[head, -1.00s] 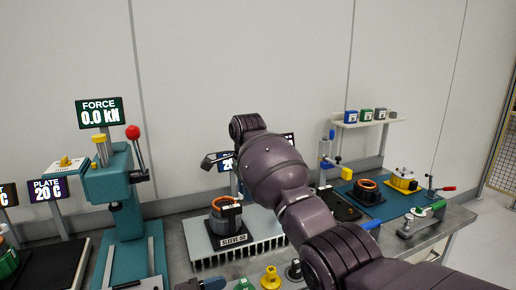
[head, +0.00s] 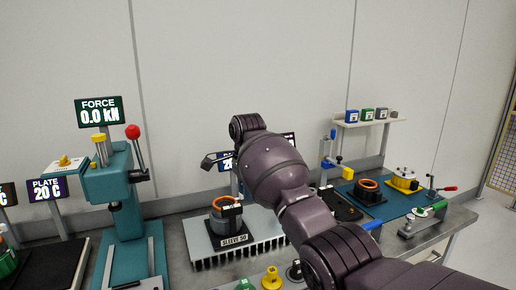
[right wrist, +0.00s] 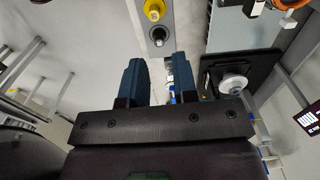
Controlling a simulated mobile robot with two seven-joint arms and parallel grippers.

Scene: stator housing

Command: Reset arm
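My right arm (head: 280,172) reaches in from the lower right across the middle of the head view, bent above the bench. Its right gripper shows clearly in the right wrist view (right wrist: 172,75), with two dark blue fingers apart and nothing between them. My left gripper is not in view. A grey stator housing with a copper-orange ring (head: 226,209) stands on the finned plate marked SLEEVE 50 (head: 268,226), left of my right arm. The arm hides part of the bench behind it.
A teal press (head: 108,186) with a red-knobbed lever stands at left. A second copper-orange ring part (head: 368,188) and a yellow fixture (head: 403,179) sit on a blue mat at right. A yellow peg (head: 271,278) stands near the front. A shelf (head: 370,122) holds small boxes.

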